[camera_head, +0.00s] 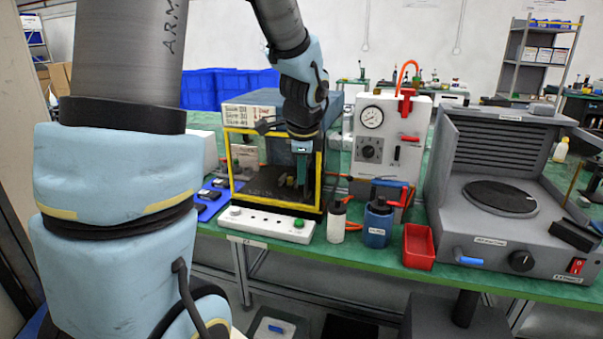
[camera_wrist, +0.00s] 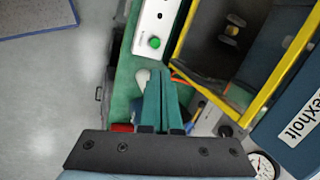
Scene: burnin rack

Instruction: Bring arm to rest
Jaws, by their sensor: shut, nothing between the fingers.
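My gripper (camera_head: 301,178) points down in front of the yellow-framed chamber (camera_head: 233,163), at the right side of its opening in the head view. Whether the fingertips are inside or just in front of the opening is hard to tell. In the wrist view the teal fingers of my gripper (camera_wrist: 162,76) are together, with nothing between them. My arm reaches in from the upper left, bent down over the bench. The wrist view shows the chamber's yellow edge (camera_wrist: 268,92) right of the fingers.
A white control strip with a green button (camera_head: 262,224) lies before the chamber. A white bottle (camera_head: 337,224), a blue canister (camera_head: 377,227) and a red bin (camera_head: 419,246) stand to its right. A gauge panel (camera_head: 371,148) and a grey hotplate unit (camera_head: 485,233) stand farther right.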

